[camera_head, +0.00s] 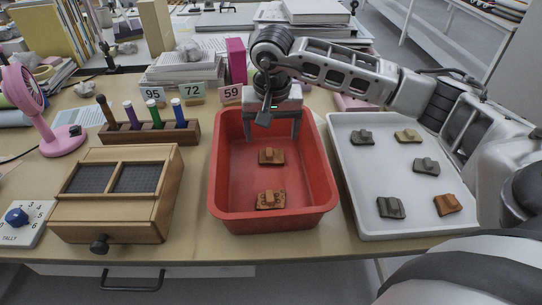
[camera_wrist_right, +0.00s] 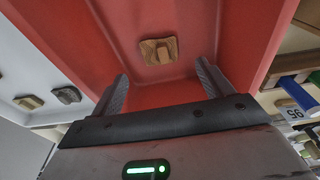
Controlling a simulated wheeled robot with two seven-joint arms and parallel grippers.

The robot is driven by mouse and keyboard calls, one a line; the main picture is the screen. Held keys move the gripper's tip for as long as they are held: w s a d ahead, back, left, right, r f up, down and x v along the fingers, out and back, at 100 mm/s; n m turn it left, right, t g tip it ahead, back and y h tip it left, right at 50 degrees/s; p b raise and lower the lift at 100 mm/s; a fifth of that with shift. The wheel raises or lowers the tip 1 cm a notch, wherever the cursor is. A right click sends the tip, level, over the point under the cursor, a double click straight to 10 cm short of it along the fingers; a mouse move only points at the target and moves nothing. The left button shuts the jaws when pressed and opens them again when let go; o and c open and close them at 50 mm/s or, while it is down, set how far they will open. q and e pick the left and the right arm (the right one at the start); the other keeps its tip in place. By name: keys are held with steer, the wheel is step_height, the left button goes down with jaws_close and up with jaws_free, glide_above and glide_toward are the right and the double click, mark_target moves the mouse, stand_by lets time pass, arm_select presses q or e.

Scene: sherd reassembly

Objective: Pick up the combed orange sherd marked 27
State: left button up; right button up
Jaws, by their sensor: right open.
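Two orange-brown sherds lie in the red bin, each with a raised grip block on top. The far sherd (camera_head: 271,157) is near the middle, and the near sherd (camera_head: 270,199) has a patterned face. An orange-brown sherd (camera_head: 447,204) also lies at the white tray's near right. No number 27 is legible on any sherd. My right gripper (camera_head: 271,138) points down inside the bin's far end, open and empty. The right wrist view shows one bin sherd (camera_wrist_right: 158,51) beyond its open fingers, apart from them. My left gripper is out of view.
The red bin (camera_head: 325,165) has raised walls around the gripper. The white tray (camera_head: 361,180) holds several sherds, mostly dark. A wooden drawer box (camera_head: 115,215) and a marker rack (camera_head: 150,133) stand left. Number cards, including 59 (camera_head: 231,93), stand behind the bin.

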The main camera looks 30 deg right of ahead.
mark_target(271, 151)
steer(key=shift+w+d+f, duration=0.1)
steer(key=shift+w+f, duration=0.05)
steer(key=shift+f, duration=0.9)
steer(key=shift+w+d+f, duration=0.1)
steer(key=shift+f, duration=0.95)
steer(key=shift+w+d+f, duration=0.1)
steer(key=shift+w+f, duration=0.05)
steer(key=shift+f, duration=0.9)
steer(key=shift+c, duration=0.3)
steer(key=c, duration=1)
